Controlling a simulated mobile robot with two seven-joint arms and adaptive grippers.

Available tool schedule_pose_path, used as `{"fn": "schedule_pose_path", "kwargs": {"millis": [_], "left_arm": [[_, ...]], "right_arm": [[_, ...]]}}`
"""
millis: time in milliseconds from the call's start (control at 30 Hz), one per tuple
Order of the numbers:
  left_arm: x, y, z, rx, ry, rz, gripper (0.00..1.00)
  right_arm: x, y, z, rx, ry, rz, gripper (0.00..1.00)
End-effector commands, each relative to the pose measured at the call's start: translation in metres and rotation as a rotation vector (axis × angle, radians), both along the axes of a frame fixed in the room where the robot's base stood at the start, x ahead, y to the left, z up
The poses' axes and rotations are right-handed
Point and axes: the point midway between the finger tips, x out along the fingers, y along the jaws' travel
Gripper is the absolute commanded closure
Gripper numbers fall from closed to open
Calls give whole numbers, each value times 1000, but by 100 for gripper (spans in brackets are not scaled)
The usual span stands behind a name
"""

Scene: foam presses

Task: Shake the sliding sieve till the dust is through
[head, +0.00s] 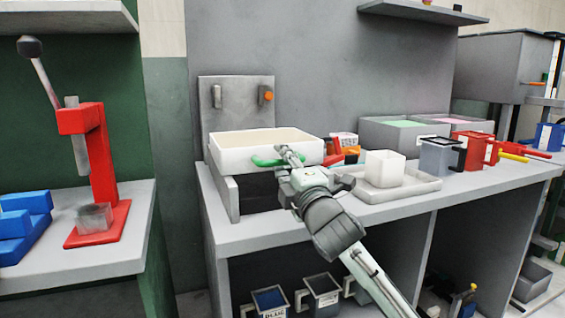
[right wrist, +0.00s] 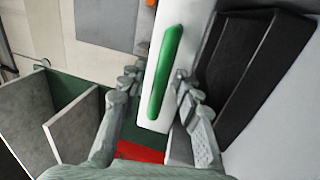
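The sliding sieve (head: 262,140) is a white rectangular box with a pale inside and a green handle (head: 264,161) on its front. It sits on a grey stand with a dark front on the bench. I cannot see dust in it from here. My right gripper (head: 287,152) is at the right part of the handle. In the right wrist view, the fingers of this gripper (right wrist: 158,92) are spread on either side of the green handle (right wrist: 166,72), with a gap on the left side. The sieve wall (right wrist: 152,104) lies behind the handle. My left gripper is not in view.
A white square tub (head: 384,168) stands on a tray (head: 425,184) right of the sieve. A grey jug (head: 437,157) and red jug (head: 474,150) stand farther right. A red lever press (head: 97,165) stands on the left bench. A panel with an orange knob (head: 267,96) rises behind the sieve.

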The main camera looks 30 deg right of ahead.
Motion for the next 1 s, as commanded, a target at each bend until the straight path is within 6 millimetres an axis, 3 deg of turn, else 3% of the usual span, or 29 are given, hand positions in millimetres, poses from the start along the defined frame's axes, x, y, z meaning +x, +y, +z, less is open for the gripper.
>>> {"fn": "schedule_pose_path", "kwargs": {"millis": [300,700,1000], "left_arm": [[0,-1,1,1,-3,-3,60],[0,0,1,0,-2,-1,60],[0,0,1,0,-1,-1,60]], "right_arm": [[-3,1,-1,0,1,0,66],[-60,14,-14,1,3,0,66],[-72,17,-15,0,0,-1,66]]}}
